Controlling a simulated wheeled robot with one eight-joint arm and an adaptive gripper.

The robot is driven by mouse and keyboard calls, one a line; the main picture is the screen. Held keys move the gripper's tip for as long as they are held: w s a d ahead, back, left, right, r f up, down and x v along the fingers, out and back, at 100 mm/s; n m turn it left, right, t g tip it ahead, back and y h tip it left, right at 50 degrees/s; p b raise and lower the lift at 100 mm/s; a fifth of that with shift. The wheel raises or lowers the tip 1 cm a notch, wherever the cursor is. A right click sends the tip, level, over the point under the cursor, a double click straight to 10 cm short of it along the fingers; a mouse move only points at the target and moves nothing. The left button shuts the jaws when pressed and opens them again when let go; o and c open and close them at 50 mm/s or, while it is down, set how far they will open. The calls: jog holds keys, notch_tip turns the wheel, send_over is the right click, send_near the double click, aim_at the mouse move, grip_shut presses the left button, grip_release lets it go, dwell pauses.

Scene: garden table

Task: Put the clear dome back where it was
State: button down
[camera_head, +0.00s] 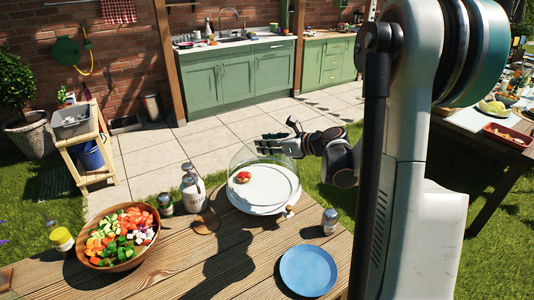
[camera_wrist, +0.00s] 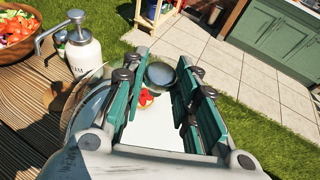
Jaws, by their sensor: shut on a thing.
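The clear dome (camera_head: 240,158) is over a round white stand (camera_head: 270,203) on the wooden table. A small red-topped pastry (camera_head: 243,177) lies on the stand, seen through the dome. My gripper (camera_head: 277,143) is at the top of the dome, reaching in from the right. In the wrist view its green fingers stand on both sides of a round grey knob (camera_wrist: 160,74), and it is shut on the dome there. The pastry shows below the knob (camera_wrist: 146,98). I cannot tell whether the dome's rim touches the stand all round.
Left of the stand are a white pump bottle (camera_head: 193,190), a small jar (camera_head: 165,203), a wooden spoon (camera_head: 205,222) and a bowl of chopped vegetables (camera_head: 117,237). A shaker (camera_head: 330,220) and a blue plate (camera_head: 308,270) are to the right and front.

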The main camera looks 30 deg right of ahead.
notch_tip(320, 180, down, 3)
jog(key=shift+f+b, duration=0.1)
jog(key=shift+b, duration=0.3)
jog(key=c, duration=1.7)
grip_release()
jog(key=o, duration=0.4)
jog(key=shift+r, duration=0.2)
jog(key=p+v, duration=0.3)
jog(key=v, duration=0.9)
jog(key=shift+d, duration=0.1)
